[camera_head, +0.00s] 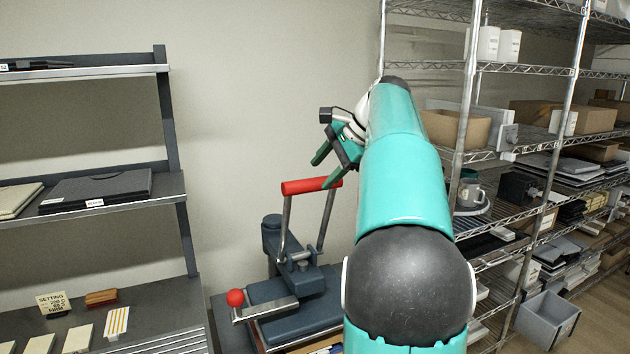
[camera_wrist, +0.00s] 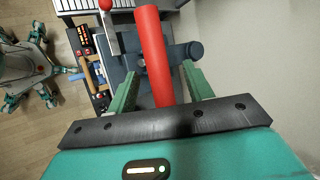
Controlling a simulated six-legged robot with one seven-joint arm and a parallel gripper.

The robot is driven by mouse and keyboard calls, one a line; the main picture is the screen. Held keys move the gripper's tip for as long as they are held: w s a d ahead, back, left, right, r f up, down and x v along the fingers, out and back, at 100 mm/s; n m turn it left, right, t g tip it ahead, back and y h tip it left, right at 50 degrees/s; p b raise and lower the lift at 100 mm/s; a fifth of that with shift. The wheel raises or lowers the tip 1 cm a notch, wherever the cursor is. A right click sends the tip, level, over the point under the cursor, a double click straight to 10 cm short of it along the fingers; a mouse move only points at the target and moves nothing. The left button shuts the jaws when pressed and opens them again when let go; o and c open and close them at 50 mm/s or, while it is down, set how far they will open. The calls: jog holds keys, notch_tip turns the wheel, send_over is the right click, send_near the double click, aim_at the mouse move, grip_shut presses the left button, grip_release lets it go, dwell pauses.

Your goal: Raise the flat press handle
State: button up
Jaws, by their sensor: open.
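The press (camera_head: 300,300) is dark blue-grey, with a red-ball lever (camera_head: 235,298) at its front left. Its red bar handle (camera_head: 310,186) stands above the press on two metal arms, high and nearly upright. My gripper (camera_head: 326,166) is at the right end of the handle, just above it in the head view. In the wrist view the handle (camera_wrist: 153,52) runs between my two spread green fingers (camera_wrist: 160,85), with a gap on each side. I cannot tell how deep the handle sits between them. My arm hides the right side of the press.
A dark shelf (camera_head: 110,195) with flat boxes and a setting card (camera_head: 53,303) stands left. A bare wall is behind the handle. The wrist view shows a lit control panel (camera_wrist: 83,38).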

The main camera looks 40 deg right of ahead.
jog(key=v, duration=0.8)
jog(key=shift+s+r, duration=0.25)
jog(key=s+a+f+n+g, duration=0.1)
jog(key=a+f+n, duration=0.35)
jog(key=a, duration=0.65)
jog(key=s+a+f+n, duration=0.1)
jog(key=a+f+n, duration=0.35)
jog(key=a, duration=0.65)
jog(key=s+a+f+n+h, duration=0.1)
jog(key=s+a+f+n, duration=0.4)
jog(key=f, duration=0.5)
jog(key=s+a+f+n+h, duration=0.1)
jog(key=s+a+f+n, duration=0.5)
jog(key=f, duration=0.4)
jog(key=s+a, duration=0.1)
jog(key=a, duration=0.1)
jog(key=shift+s+a+g+h, duration=0.25)
jog(key=shift+a+g+h, duration=0.05)
jog(key=shift+a+h, duration=0.1)
